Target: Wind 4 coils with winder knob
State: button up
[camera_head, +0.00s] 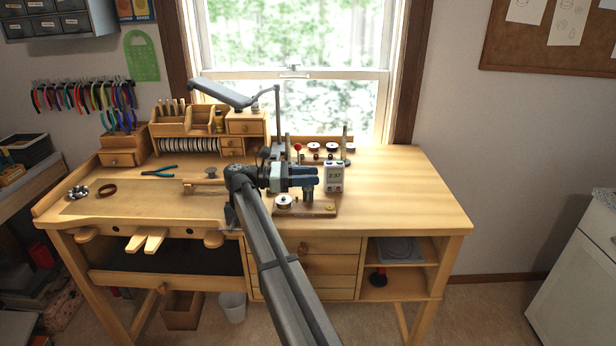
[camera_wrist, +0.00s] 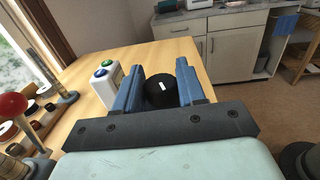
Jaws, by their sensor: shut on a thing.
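My gripper (camera_head: 303,182) reaches over the right part of the desk. In the wrist view its two blue fingers (camera_wrist: 160,82) stand on either side of the dark winder knob (camera_wrist: 161,94), shut on it. The knob has a small white mark on top. The winder's wooden base (camera_head: 322,209) lies below my gripper in the head view. A spool (camera_head: 283,202) sits at its left end; any wire on it is too small to tell. A white box with a dark display (camera_head: 334,177) stands behind the base. It shows a green and a blue button in the wrist view (camera_wrist: 105,85).
A red ball on a post (camera_head: 297,147) and a rack of several spools (camera_head: 332,147) stand at the back. A lamp (camera_head: 222,92) leans over the wooden organiser (camera_head: 185,122). Blue pliers (camera_head: 159,171) lie at left. The desk's right side (camera_head: 410,190) is clear.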

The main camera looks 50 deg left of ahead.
jog(key=shift+m+g+h, duration=0.4)
jog(key=shift+h, duration=0.1)
jog(key=o, duration=1)
jog(key=shift+c, duration=0.2)
notch_tip(320, 180, up, 10)
